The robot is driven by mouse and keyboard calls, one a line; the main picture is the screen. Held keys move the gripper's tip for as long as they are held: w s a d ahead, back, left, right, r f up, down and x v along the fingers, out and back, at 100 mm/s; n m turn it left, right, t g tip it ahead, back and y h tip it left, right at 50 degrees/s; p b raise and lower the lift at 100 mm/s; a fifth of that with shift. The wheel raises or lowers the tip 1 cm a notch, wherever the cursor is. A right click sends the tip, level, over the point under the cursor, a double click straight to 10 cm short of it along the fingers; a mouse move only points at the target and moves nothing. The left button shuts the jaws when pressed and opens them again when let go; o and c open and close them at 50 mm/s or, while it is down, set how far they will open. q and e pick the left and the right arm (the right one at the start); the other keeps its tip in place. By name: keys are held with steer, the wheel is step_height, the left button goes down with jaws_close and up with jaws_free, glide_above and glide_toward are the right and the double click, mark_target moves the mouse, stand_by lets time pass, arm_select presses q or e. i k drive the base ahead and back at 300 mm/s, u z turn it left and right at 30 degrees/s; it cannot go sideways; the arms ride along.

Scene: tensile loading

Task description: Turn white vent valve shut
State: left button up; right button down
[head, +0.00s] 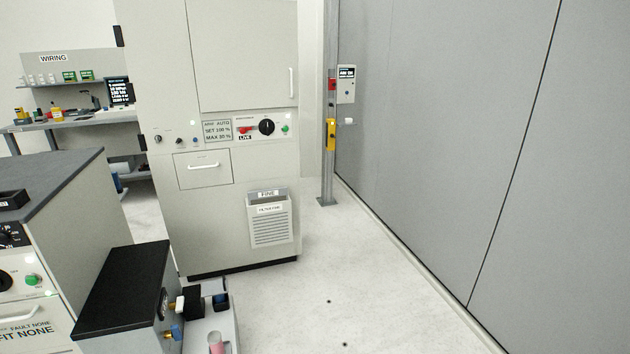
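A small white fitting (348,121) sticks out to the right of the grey post by the grey wall panels, next to a yellow part (331,135). It may be the white vent valve. Its turn position is too small to tell. A pale knob (178,302) also shows on the side of the low black-topped box, above a blue one (177,332). I cannot tell for certain which is the vent valve. Neither of my grippers is in view.
A grey display box (346,84) and a red part (332,84) sit higher on the post (326,180). A tall beige cabinet (215,150) stands left of it. The black-topped box (125,290) is low at front left. Floor (350,270) before the post is clear.

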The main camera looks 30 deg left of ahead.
mark_target(178, 306)
steer(key=u, duration=0.1)
steer(key=i, duration=2.55)
steer(key=u, duration=1)
steer(key=i, duration=1.25)
steer(key=u, duration=1.8)
steer(key=i, duration=0.65)
steer(key=u, duration=0.45)
